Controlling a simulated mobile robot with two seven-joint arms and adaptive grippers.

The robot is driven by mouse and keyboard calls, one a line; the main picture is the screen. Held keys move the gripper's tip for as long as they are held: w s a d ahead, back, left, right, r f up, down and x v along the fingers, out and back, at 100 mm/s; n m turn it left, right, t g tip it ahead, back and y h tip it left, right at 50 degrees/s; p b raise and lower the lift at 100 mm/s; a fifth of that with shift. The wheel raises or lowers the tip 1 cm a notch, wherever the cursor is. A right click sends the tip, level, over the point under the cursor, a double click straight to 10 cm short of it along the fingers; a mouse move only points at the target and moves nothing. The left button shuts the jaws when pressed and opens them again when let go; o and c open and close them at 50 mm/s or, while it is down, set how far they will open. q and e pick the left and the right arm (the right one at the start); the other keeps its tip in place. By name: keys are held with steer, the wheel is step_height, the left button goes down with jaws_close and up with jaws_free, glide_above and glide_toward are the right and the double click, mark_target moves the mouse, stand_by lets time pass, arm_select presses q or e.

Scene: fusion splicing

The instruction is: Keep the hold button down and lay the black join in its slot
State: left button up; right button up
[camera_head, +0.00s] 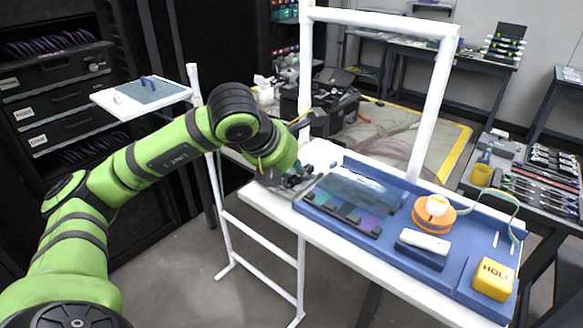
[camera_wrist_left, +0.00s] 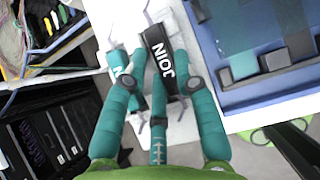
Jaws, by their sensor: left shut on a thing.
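My left gripper (camera_head: 290,180) is at the left end of the white table. In the left wrist view its teal fingers (camera_wrist_left: 157,66) are shut on the black join (camera_wrist_left: 160,50), a dark piece with white JOIN lettering. The join is too small to make out in the head view. The yellow hold button (camera_head: 494,280) stands at the right end of the blue tray (camera_head: 460,268), with nothing touching it. Dark blocks and recesses (camera_head: 345,215) lie at the tray's left part. I cannot tell which is the join's slot. My right gripper is in neither view.
A translucent panel (camera_head: 362,190) lies over the tray's left part. An orange spool with a white top (camera_head: 434,212) and a white-topped blue block (camera_head: 424,243) stand on the tray. A white frame post (camera_head: 432,110) rises behind it.

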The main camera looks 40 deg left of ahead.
arm_select(q)
steer(key=shift+d, duration=0.25)
steer(key=shift+w+r+p, duration=0.2)
steer(key=shift+r+p, duration=0.2)
steer(key=shift+p, duration=0.1)
jaws_close()
steer(key=shift+d+r+p, duration=0.2)
steer(key=shift+r+p, duration=0.65)
steer(key=shift+r, duration=0.55)
step_height(320, 180, up, 8)
steer(key=p, duration=0.5)
steer(key=shift+a+f, duration=0.2)
steer(key=shift+a, duration=0.05)
steer(key=s+d+f, duration=0.1)
steer(key=s+d, duration=0.1)
steer(key=d, duration=1)
steer(key=shift+s+d+n+y, duration=0.2)
steer(key=shift+s+n+y, duration=0.1)
steer(key=shift+s+n, duration=0.1)
